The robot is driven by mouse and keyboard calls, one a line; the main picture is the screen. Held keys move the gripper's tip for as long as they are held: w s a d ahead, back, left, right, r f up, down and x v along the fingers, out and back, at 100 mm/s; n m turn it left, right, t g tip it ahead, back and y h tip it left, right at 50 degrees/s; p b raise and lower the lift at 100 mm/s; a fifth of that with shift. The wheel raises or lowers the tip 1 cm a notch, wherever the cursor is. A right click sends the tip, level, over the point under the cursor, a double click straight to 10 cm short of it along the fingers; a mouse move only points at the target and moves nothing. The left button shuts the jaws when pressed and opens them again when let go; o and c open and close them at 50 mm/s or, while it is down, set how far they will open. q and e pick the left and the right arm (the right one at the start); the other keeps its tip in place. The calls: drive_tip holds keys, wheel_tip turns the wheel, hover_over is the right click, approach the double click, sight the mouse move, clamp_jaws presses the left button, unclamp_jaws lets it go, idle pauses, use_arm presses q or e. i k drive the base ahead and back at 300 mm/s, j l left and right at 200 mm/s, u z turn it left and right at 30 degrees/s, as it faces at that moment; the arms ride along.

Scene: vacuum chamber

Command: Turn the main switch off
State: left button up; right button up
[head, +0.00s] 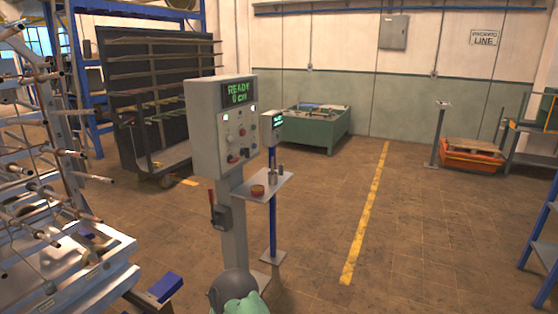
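A grey control cabinet (221,128) stands on a post near the middle of the head view. Its green-lit display (238,93) reads READY, with a smaller second line below. Small knobs and buttons (240,132) sit on its front; they are too small to tell apart. A dark switch box (223,216) with a red lever (211,198) is fixed low on the post's left side. The lever appears to point up. I cannot tell from labels which control is the main switch.
A small shelf (265,186) with a red-brown round container (257,191) juts out right of the post. A blue stand (272,225) carries a second small display. A metal rack (60,190) crowds the left.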

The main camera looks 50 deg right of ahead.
sight(230, 159)
drive_tip(key=z, duration=1.35)
drive_tip(key=i+l+u, duration=0.1)
drive_tip(key=i+l, duration=0.35)
drive_tip(key=i+l+u, duration=0.15)
drive_tip(key=i+l, duration=0.3)
drive_tip(key=i+l+u, duration=0.1)
drive_tip(key=i+l, duration=0.35)
drive_tip(key=i+l+u, duration=0.15)
drive_tip(key=i+l, duration=0.3)
drive_tip(key=l, duration=0.2)
